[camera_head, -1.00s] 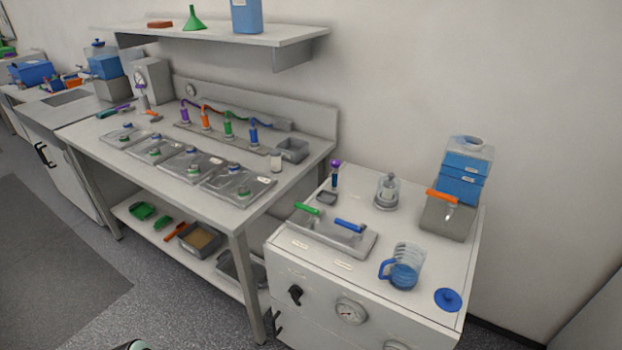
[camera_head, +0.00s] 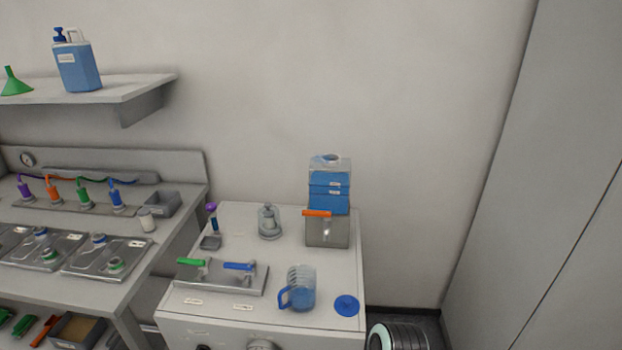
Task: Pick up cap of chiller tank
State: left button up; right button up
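A round blue cap (camera_head: 346,305) lies flat on the white top of the cabinet (camera_head: 335,270), near its front right corner. The chiller tank (camera_head: 329,185), clear with blue liquid, stands on a grey block at the back right of the same top. An opening shows on top of the tank, with no cap on it. Part of my arm shows at the bottom, right of the cabinet. Neither of my grippers is in view.
A jug (camera_head: 301,288) with blue liquid stands just left of the cap. A grey plate with green and blue handles (camera_head: 238,266) is further left. A glass vessel (camera_head: 269,222) stands behind. The workbench (camera_head: 150,262) is at left; a tall grey panel (camera_head: 530,200) is at right.

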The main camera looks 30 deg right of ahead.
aim_at(347, 306)
jog(key=z, duration=1.25)
jog(key=i+l, duration=0.1)
jog(key=l, duration=0.2)
jog(key=i+l, duration=0.1)
jog(key=l, duration=0.2)
jog(key=i+l, duration=0.1)
jog(key=l, duration=0.2)
jog(key=i+l+u, duration=0.1)
jog(key=l+u, duration=0.2)
jog(key=u, duration=0.15)
jog(key=l+u, duration=0.45)
jog(key=i+j, duration=0.05)
jog(key=j, duration=0.05)
